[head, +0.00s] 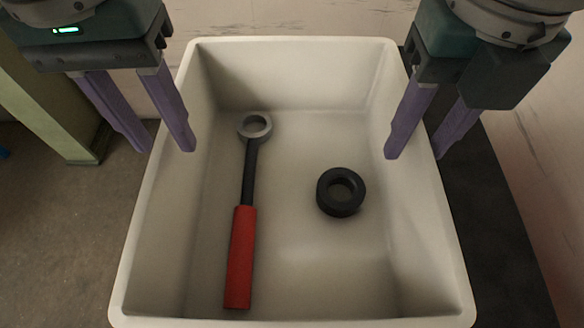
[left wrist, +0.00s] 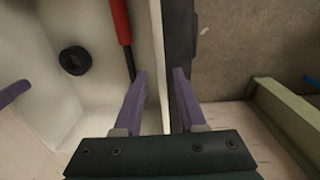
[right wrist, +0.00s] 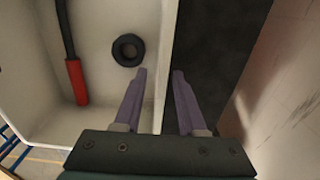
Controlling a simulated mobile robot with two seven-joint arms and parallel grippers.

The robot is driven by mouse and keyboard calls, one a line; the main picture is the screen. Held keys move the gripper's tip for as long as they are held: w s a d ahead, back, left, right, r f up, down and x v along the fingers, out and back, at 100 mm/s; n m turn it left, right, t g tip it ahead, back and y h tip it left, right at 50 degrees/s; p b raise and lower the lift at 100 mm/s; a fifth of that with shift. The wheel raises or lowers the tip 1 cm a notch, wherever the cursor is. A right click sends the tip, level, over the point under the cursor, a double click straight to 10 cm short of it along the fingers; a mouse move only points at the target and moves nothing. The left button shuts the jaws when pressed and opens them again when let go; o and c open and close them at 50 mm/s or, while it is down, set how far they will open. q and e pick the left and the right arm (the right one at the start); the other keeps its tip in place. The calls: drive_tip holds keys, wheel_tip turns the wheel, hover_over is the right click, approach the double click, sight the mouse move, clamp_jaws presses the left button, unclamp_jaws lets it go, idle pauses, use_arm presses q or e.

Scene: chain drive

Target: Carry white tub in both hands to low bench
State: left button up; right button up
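The white tub (head: 290,56) stands upright below me, open at the top. Inside it lie a ratchet-like tool with a red handle (head: 241,255) and a black ring (head: 341,191). My left gripper (head: 167,150) is open, with one finger inside the tub and one outside its left wall. The left wrist view shows the tub's wall (left wrist: 157,45) between those fingers, with gaps. My right gripper (head: 414,157) is open in the same way over the right wall. The right wrist view shows the wall (right wrist: 166,50) between its fingers, apart from them.
A dark surface (head: 485,205) lies under and beside the tub on the right. A pale green frame or bench (head: 45,105) stands at the left. A pale wall (head: 535,160) is close on the right. Bare brown floor (head: 60,230) shows at the left.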

use_arm(q)
drive_tip(key=shift+f, duration=2.5)
use_arm(e)
hover_over(383, 196)
drive_tip(key=shift+w+d+f, duration=0.1)
drive_tip(key=shift+f, duration=2.45)
use_arm(q)
drive_tip(key=shift+c, duration=0.3)
use_arm(e)
drive_tip(key=shift+c, duration=0.3)
use_arm(q)
clamp_jaws()
use_arm(e)
clamp_jaws()
use_arm(q)
drive_tip(key=shift+r, duration=0.1)
use_arm(e)
drive_tip(key=shift+r, duration=0.15)
